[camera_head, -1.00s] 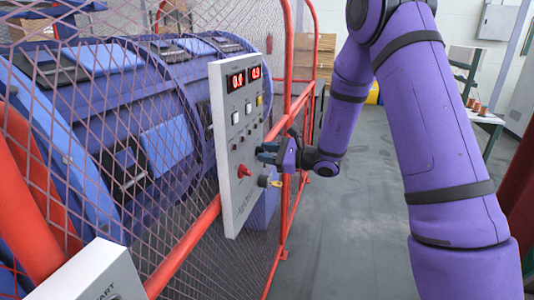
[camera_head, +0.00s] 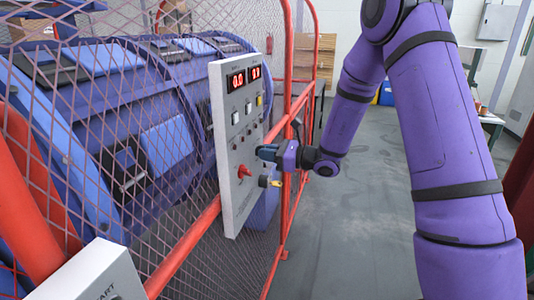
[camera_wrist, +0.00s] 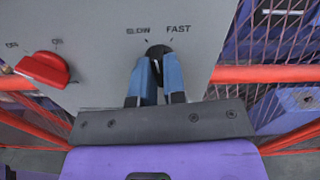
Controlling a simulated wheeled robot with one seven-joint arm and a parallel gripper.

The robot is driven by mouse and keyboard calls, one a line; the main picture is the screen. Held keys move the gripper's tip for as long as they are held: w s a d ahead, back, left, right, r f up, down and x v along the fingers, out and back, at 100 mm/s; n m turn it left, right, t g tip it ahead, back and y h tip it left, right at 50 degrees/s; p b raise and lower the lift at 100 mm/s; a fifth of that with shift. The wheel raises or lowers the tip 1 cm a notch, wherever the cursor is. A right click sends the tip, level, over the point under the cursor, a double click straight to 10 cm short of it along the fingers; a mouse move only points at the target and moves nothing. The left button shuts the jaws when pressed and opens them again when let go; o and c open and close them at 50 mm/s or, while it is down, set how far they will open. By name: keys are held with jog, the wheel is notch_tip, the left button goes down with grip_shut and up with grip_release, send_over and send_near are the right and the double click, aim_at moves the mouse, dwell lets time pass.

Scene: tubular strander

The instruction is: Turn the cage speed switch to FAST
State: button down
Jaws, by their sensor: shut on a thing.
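The cage speed switch (camera_wrist: 158,51) is a dark round knob below the printed SLOW and FAST labels in the wrist view. My gripper (camera_wrist: 156,72) is shut on it, with a blue finger on each side. The fingers hide most of the knob, so I cannot tell for sure which label it points to. In the head view my gripper (camera_head: 264,152) is at the lower right part of the grey control panel (camera_head: 226,205).
A red rotary switch (camera_wrist: 43,69) sits left of my gripper; it also shows in the head view (camera_head: 243,171). Red rails and mesh fence surround the panel. Open floor (camera_head: 345,240) lies to the right.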

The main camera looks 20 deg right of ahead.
jog(key=m, duration=0.3)
jog(key=shift+m, duration=2.2)
jog(key=c, duration=1.2)
grip_release()
jog(key=shift+d, duration=0.1)
jog(key=v, duration=1)
jog(key=shift+s+d, duration=0.2)
jog(key=shift+d, duration=0.05)
